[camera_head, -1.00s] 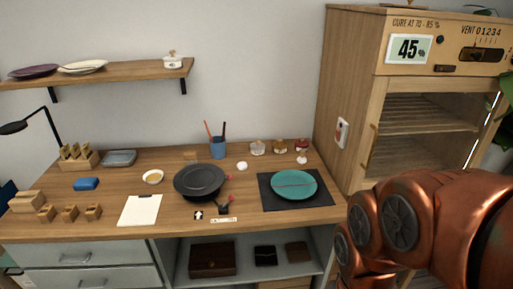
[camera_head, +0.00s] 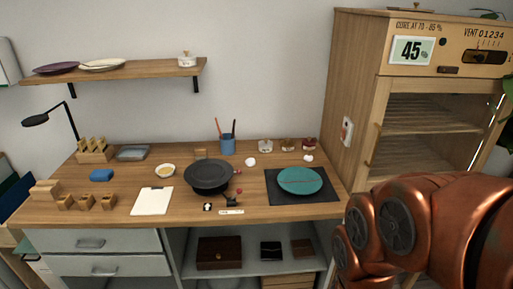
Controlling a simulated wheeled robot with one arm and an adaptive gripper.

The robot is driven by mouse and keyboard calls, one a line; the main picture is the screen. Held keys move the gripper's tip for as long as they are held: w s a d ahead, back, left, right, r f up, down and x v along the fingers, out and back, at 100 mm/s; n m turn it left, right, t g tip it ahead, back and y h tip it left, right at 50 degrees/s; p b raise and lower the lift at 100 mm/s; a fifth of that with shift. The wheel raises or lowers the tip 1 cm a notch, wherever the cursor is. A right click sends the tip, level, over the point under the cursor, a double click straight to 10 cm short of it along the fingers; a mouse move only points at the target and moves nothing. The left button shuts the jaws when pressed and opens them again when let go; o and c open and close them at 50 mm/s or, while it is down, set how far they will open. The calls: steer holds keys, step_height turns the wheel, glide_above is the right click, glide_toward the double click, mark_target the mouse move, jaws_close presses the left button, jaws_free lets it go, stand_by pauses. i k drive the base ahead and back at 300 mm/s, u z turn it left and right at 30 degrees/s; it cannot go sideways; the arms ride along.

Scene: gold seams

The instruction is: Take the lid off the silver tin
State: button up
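A flat grey, silvery rectangular box (camera_head: 133,152) lies at the back left of the wooden workbench (camera_head: 110,211); it is the thing here that looks most like the silver tin. It is too small in view to tell its lid from its body. Three small jars (camera_head: 287,144) with differently coloured contents or tops stand at the back right of the bench. My copper-coloured arm fills the lower right, well apart from the box. My gripper is out of view.
A dark round pan-like dish (camera_head: 207,176), a teal plate (camera_head: 300,181) on a dark mat, a white clipboard (camera_head: 152,201) and a blue cup (camera_head: 227,146) with sticks crowd the bench. A tall wooden cabinet (camera_head: 355,100) stands at right. A desk lamp (camera_head: 36,121) stands at left.

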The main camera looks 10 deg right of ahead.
mark_target(265, 143)
steer(key=u, duration=0.5)
steer(key=k, duration=1.2)
steer(key=z, duration=0.2)
steer(key=i, duration=0.65)
steer(key=z, duration=0.85)
steer(key=i, duration=0.95)
steer(key=u, duration=0.8)
steer(key=i, duration=0.8)
steer(key=u, duration=0.9)
